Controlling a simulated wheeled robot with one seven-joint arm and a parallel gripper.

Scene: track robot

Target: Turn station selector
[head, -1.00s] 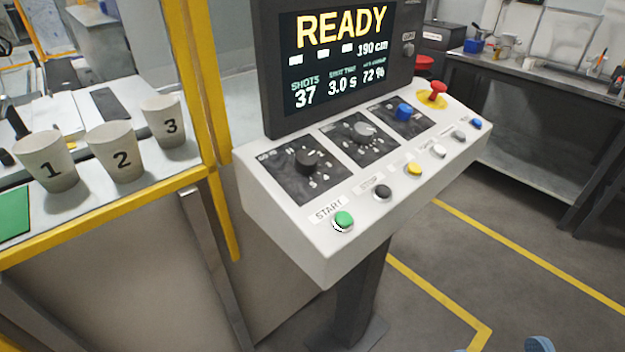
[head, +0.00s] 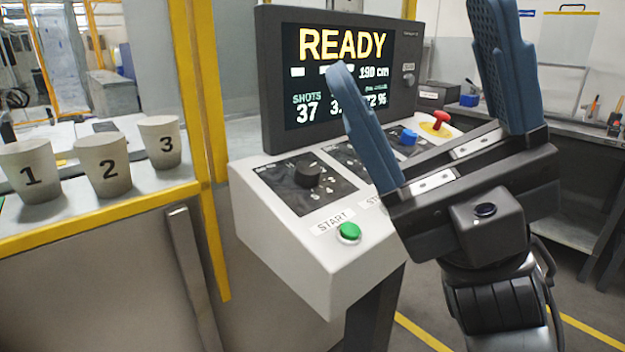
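The control console (head: 275,245) is a white sloped box below a dark screen (head: 268,95) that reads READY. A black rotary knob (head: 308,175) with a numbered dial is at the left of the panel and fully visible. A second dial panel (head: 345,152) is partly hidden behind my finger, and its knob is covered. A blue knob (head: 408,138) shows between my fingers. My gripper (head: 420,55) is raised in front of the console's right side. Its blue fingers are wide apart with nothing held between them. It appears clear of the black knob.
A green START button (head: 348,233) is at the panel's front, and a red mushroom button (head: 440,119) is at its far right. Cups numbered 1 (head: 30,172), 2 (head: 103,166) and 3 (head: 160,143) stand left, beyond a yellow post (head: 203,90). A workbench (head: 580,145) is behind.

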